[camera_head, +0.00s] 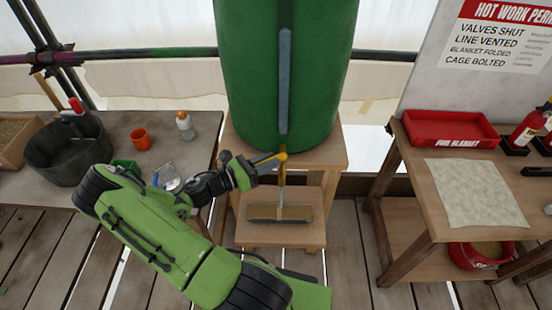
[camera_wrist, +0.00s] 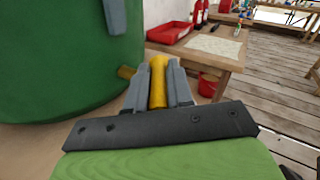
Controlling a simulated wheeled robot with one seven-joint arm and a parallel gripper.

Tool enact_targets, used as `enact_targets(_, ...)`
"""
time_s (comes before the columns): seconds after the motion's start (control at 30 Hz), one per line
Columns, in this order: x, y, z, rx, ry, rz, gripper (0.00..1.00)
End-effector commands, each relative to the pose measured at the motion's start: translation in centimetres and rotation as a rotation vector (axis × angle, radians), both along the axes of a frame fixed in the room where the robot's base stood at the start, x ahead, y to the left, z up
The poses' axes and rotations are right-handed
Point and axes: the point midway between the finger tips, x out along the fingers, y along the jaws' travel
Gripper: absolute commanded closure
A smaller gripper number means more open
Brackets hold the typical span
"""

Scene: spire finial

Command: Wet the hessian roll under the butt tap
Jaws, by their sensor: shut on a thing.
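The green water butt (camera_head: 285,70) stands on a wooden stand. Its yellow tap (camera_head: 283,157) is low on the front; a yellow part of it (camera_wrist: 158,82) shows in the wrist view. My gripper (camera_head: 268,163) is shut on this yellow part, with its grey fingers (camera_wrist: 158,88) on either side. A thin pale vertical strip (camera_head: 281,193) hangs below the tap; I cannot tell whether it is running water. Beneath it, a tan strip with a dark edge (camera_head: 280,213) lies on the lower step. I cannot tell whether this is the hessian roll.
The left bench holds a dark tub (camera_head: 62,150), an orange cup (camera_head: 140,138) and a small bottle (camera_head: 185,125). The right table has a red tray (camera_head: 450,129), a flat cream cloth (camera_head: 475,193) and an extinguisher (camera_head: 530,127). A red bucket (camera_head: 478,256) stands below.

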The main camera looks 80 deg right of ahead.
Motion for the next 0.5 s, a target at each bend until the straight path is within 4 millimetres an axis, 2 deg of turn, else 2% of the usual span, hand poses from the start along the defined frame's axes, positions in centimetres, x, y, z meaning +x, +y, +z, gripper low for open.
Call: enact_targets(0.5,-0.02,0.12,0.04,-0.002,0.006,0.075,1.00)
